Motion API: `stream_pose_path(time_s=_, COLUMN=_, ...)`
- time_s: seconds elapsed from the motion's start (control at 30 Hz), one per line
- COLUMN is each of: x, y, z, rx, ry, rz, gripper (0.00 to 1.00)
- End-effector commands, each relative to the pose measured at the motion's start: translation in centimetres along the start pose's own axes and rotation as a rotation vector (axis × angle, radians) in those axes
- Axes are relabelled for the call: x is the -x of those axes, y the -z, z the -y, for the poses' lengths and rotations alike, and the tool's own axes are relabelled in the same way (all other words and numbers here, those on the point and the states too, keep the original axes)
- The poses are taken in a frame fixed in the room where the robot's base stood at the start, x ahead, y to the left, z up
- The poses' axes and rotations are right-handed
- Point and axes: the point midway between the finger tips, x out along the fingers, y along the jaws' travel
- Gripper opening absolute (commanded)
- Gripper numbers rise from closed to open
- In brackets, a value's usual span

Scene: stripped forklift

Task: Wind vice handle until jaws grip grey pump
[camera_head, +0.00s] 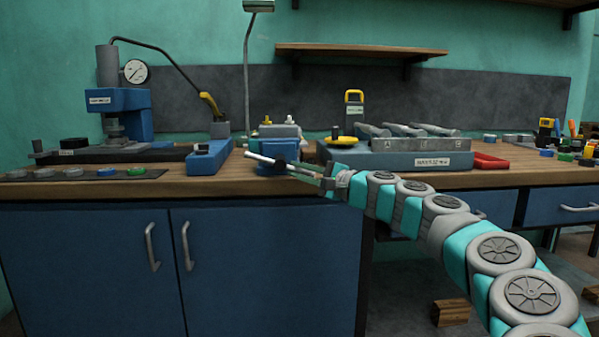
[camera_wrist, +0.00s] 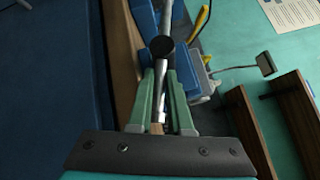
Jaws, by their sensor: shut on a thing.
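The blue vice (camera_head: 272,146) stands at the front edge of the wooden bench, and part of it shows in the wrist view (camera_wrist: 188,82). Its pale handle bar (camera_head: 262,158) slants across its front, with a dark round hub (camera_wrist: 162,47) seen in the wrist view. The grey pump (camera_head: 279,131) is at the top of the vice. I cannot tell whether the jaws touch it. My gripper (camera_head: 316,174) reaches in from the right. In the wrist view its green fingers (camera_wrist: 163,88) are on both sides of the bar and shut on it.
A blue press (camera_head: 125,110) with a gauge stands at the left. A grey-blue tray (camera_head: 395,156) with grey parts is close to the right of the vice. The blue cabinet (camera_head: 265,260) is below the bench edge. A lamp pole (camera_head: 247,80) rises behind.

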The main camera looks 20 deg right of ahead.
Motion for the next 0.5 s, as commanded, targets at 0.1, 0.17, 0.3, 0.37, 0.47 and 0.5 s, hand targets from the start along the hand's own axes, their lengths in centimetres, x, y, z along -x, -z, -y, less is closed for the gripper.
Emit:
stream_pose_path(time_s=0.1, x=-0.08, y=0.09, z=-0.48, rx=0.002, ry=-0.008, rz=0.001, gripper=0.0)
stream_pose_path(time_s=0.17, x=-0.08, y=0.1, z=-0.49, rx=0.002, ry=-0.008, rz=0.001, gripper=0.2)
stream_pose_path(time_s=0.3, x=-0.07, y=0.08, z=-0.39, rx=0.002, ry=-0.007, rz=0.0, gripper=0.36)
stream_pose_path(time_s=0.37, x=-0.06, y=0.07, z=-0.33, rx=0.002, ry=-0.006, rz=0.0, gripper=0.42)
stream_pose_path(time_s=0.47, x=-0.06, y=0.04, z=-0.25, rx=0.001, ry=-0.005, rz=0.0, gripper=0.47)
stream_pose_path(time_s=0.5, x=-0.05, y=0.03, z=-0.22, rx=0.001, ry=-0.004, rz=0.0, gripper=0.47)
